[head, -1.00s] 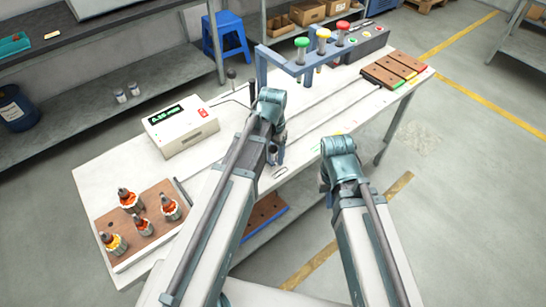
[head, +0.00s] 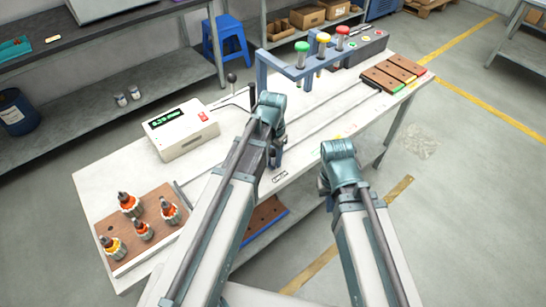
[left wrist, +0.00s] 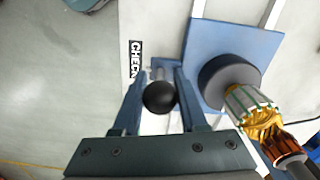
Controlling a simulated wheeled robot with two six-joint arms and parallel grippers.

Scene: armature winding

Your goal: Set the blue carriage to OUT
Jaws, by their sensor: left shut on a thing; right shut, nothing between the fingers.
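In the left wrist view, a blue plate (left wrist: 203,38), which looks like the blue carriage, bears a dark round holder (left wrist: 222,80) with a white, green and copper armature (left wrist: 252,108). A black ball knob (left wrist: 160,97) lies between the fingers of my left gripper (left wrist: 158,88), which is shut on it. In the head view my left gripper (head: 276,158) is low over the table's front edge, and my arm hides most of the carriage. My right gripper (head: 325,183) is right of it, beyond the table's front edge, mostly hidden by its wrist. It is shut and empty.
A white box with a green display (head: 180,128) stands on the table (head: 95,190). A brown tray (head: 160,235) with several armatures is at the left. A blue frame (head: 262,65) with green, yellow and red knobs stands at the back. A label (head: 279,177) lies near the front edge.

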